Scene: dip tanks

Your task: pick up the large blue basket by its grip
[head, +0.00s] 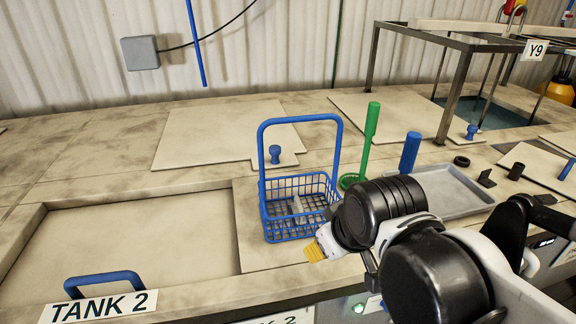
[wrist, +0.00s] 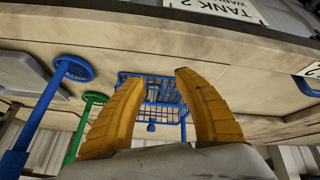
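The large blue basket (head: 282,228) stands upright on the worktop, a wire-mesh box with a tall hoop handle. Its grip (head: 300,118) is the flat bar across the hoop's top. A pale piece (head: 298,206) shows inside the basket. My gripper (head: 315,250) is low at the basket's front right, well below the grip. In the wrist view, my gripper's yellow fingers (wrist: 158,78) are spread with nothing held between them. The basket (wrist: 160,90) appears beyond and between them there, partly hidden by the fingers. Contact with the basket cannot be told.
A green long-handled tool (head: 369,138) and a blue-handled one (head: 410,152) stand right of the basket, near a grey tray (head: 455,187). A lid with a blue knob (head: 275,154) lies behind. A blue lid handle (head: 104,282) is at front left. A metal frame (head: 452,90) rises at back right.

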